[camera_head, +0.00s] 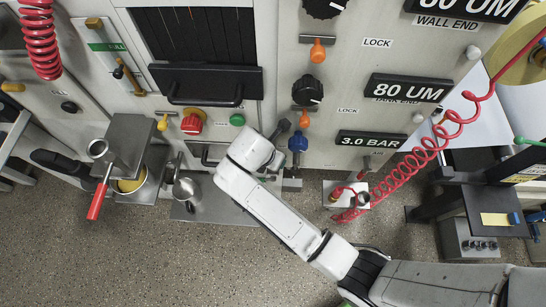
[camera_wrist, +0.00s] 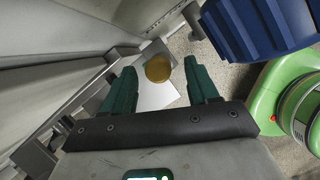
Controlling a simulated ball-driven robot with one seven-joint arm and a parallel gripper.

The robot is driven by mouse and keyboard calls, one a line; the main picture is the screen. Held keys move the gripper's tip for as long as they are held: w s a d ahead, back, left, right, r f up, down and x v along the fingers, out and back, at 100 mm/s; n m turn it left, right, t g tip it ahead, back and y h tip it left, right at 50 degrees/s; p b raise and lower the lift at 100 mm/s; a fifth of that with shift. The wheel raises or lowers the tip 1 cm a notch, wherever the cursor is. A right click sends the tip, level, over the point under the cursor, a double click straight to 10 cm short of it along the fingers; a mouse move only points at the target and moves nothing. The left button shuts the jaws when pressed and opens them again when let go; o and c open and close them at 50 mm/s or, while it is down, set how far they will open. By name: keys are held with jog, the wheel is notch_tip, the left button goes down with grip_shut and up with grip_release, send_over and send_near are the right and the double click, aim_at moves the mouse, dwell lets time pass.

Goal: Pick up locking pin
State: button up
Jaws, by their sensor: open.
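My gripper (camera_wrist: 160,66) is open, with its two green fingers apart. A round brass-coloured head (camera_wrist: 158,69) shows beyond and between the fingertips; I cannot tell for sure that it is the locking pin. Nothing is visibly gripped. In the head view, orange-handled pieces stand beside the LOCK labels: an upper one (camera_head: 318,50) and a lower one (camera_head: 305,118). I cannot tell which of these is the locking pin. My arm reaches to the machine front near the blue knob, and my fingers are not clear there.
A ribbed blue knob (camera_wrist: 260,25) is close to the right finger; a blue knob also shows in the head view (camera_head: 298,143). A red coiled hose (camera_head: 420,155) hangs at right. The floor (camera_head: 150,260) in front is clear.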

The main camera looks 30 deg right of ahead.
jog(key=shift+w+d+f, duration=0.1)
jog(key=shift+d+f, duration=0.1)
jog(key=shift+f, duration=0.5)
jog(key=shift+c, duration=0.2)
jog(key=c, duration=1)
jog(key=shift+r, duration=0.1)
